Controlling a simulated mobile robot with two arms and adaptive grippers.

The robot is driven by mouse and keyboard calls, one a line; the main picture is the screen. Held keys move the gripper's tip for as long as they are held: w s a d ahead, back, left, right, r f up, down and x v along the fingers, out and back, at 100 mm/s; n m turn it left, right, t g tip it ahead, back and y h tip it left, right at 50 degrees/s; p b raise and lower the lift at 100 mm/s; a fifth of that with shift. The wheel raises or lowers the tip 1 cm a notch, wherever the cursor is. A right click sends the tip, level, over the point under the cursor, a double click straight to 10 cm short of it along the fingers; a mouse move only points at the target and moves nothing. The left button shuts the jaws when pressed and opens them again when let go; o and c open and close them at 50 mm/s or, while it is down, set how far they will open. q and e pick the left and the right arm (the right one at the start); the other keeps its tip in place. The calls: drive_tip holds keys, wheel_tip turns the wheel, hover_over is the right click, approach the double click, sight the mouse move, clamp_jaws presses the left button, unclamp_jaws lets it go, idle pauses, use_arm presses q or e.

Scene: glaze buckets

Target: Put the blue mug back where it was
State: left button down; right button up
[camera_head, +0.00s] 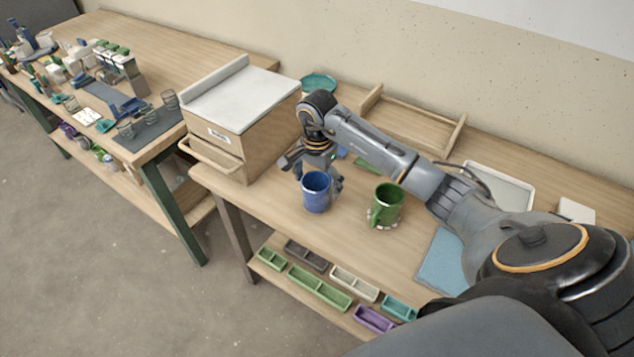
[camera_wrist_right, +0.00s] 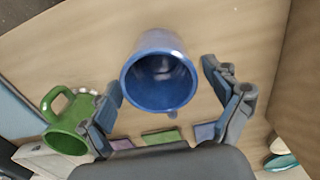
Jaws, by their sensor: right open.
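The blue mug (camera_head: 316,194) stands upright on the table near its front edge. It also shows in the wrist view (camera_wrist_right: 158,82), its open mouth toward the camera. My right gripper (camera_head: 314,173) is open at the blue mug, with one finger on each side. In the wrist view there are gaps between both fingers and the mug. The green mug shows at the left of the wrist view (camera_wrist_right: 67,124). My left gripper is out of view.
A wooden drawer box (camera_head: 240,128) with a grey top stands left of the gripper. Behind are a teal bowl (camera_head: 319,83) and a wooden tray (camera_head: 410,134). A blue cloth (camera_head: 440,265) lies right of the green mug. Small coloured trays sit on the lower shelf (camera_head: 283,284).

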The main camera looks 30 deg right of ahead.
drive_tip(key=shift+r, duration=0.3)
wheel_tip(320, 180, up, 12)
drive_tip(key=b, duration=0.2)
drive_tip(key=shift+f, duration=0.15)
